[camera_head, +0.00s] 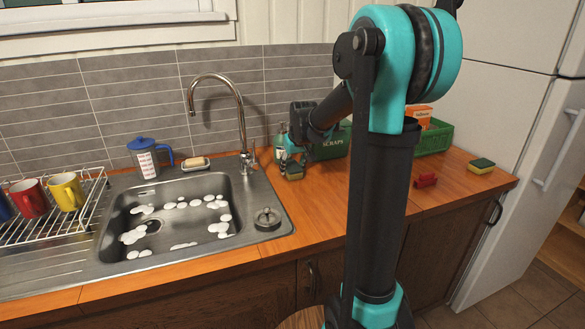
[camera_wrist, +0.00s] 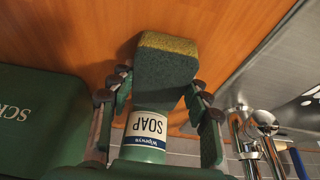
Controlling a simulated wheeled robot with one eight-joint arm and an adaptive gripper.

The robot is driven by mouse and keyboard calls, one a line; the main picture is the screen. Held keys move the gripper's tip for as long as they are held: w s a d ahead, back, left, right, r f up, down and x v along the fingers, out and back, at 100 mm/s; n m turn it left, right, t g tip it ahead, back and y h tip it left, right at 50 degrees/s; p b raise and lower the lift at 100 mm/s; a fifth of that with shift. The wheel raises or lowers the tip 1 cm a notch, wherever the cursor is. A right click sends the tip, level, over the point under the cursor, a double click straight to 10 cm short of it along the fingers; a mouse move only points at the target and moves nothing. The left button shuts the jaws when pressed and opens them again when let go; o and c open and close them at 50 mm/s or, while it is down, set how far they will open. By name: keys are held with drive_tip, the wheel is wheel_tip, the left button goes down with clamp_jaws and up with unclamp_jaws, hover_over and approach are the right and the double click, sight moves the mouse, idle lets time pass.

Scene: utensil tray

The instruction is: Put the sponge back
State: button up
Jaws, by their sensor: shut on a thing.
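A green-and-yellow sponge (camera_wrist: 166,72) is held between the two fingers of my gripper (camera_wrist: 161,80) in the wrist view. In the head view my gripper (camera_head: 292,164) is behind and right of the sink, with the held sponge (camera_head: 294,175) low at the wooden counter; I cannot tell whether it touches it.
The sink (camera_head: 180,262) with white discs, the tap (camera_head: 243,115) and a soap dish (camera_head: 194,164) are to the left. A green scraps bin (camera_head: 331,147) stands close by my gripper. A green basket (camera_head: 437,138) and red object (camera_head: 427,180) are to the right. The counter's front right is partly free.

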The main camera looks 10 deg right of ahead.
drive_tip(key=shift+f, duration=0.1)
drive_tip(key=o, duration=1.3)
drive_tip(key=v, duration=1.2)
drive_tip(key=shift+w, duration=0.1)
